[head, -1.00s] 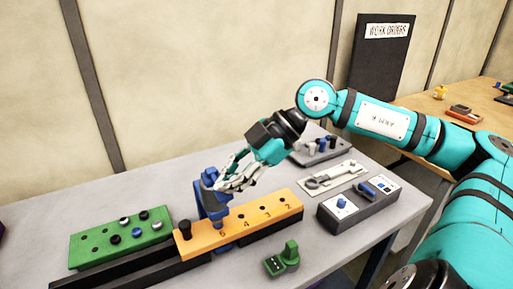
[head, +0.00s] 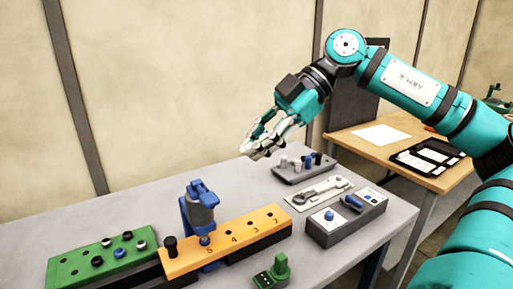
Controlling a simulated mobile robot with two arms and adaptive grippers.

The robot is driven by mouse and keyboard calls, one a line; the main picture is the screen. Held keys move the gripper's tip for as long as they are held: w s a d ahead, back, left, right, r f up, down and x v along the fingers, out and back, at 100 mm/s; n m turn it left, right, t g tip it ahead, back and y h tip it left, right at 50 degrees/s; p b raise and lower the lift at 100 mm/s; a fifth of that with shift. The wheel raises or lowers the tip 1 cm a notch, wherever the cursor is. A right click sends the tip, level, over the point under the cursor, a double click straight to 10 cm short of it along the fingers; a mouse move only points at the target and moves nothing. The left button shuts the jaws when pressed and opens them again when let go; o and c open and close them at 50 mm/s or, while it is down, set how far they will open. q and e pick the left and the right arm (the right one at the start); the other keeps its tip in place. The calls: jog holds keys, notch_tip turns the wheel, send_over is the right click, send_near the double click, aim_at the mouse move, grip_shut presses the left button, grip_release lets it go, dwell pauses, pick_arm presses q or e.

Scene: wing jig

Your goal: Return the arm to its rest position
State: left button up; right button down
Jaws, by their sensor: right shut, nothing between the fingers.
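My right gripper (head: 258,148) is raised above the back of the grey table, shut and empty, with its fingers pointing down and to the left. The teal right arm (head: 410,85) comes in from the right and bends at the wrist. A blue tool (head: 200,205) stands upright at the orange numbered bar (head: 255,232), apart from my gripper. A black knob (head: 170,246) stands at the bar's left end. My left gripper is not in view.
On the grey table (head: 130,215) are a green block with pegs (head: 75,270), a green device (head: 275,274), a grey control box (head: 345,222), a wrench tray (head: 318,194) and a peg rack (head: 302,170). A wooden table (head: 345,143) stands behind at right.

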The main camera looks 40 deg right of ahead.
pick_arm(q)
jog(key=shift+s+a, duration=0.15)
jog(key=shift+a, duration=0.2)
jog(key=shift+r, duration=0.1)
